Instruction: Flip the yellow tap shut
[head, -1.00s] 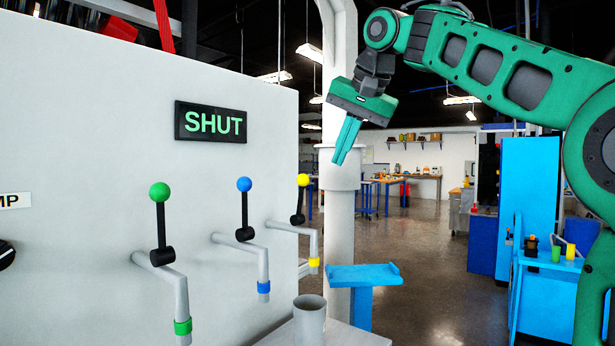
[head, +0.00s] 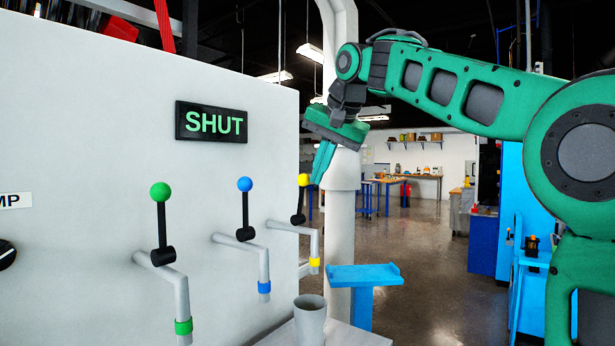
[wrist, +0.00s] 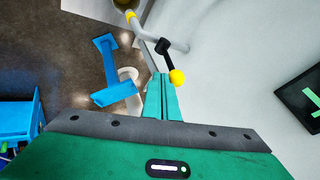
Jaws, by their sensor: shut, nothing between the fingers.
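The yellow tap has a grey pipe (head: 285,226) with a yellow band (head: 314,262) at its spout. Its black lever with a yellow knob (head: 303,180) stands upright, tilted slightly. In the wrist view the yellow knob (wrist: 177,77) is just right of my fingertips, with the lever (wrist: 163,48) beyond. My green gripper (head: 317,181) points down, its two fingers together and empty, close to the right of the knob in the head view. In the wrist view the fingertips (wrist: 161,78) almost meet the knob; I cannot tell whether they touch.
Green-knobbed (head: 160,192) and blue-knobbed (head: 245,185) taps stand left along the white wall, levers upright. A SHUT sign (head: 211,122) hangs above. A grey cup (head: 309,318) stands below. A blue stand (head: 364,275) and a pale column (head: 340,215) are to the right.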

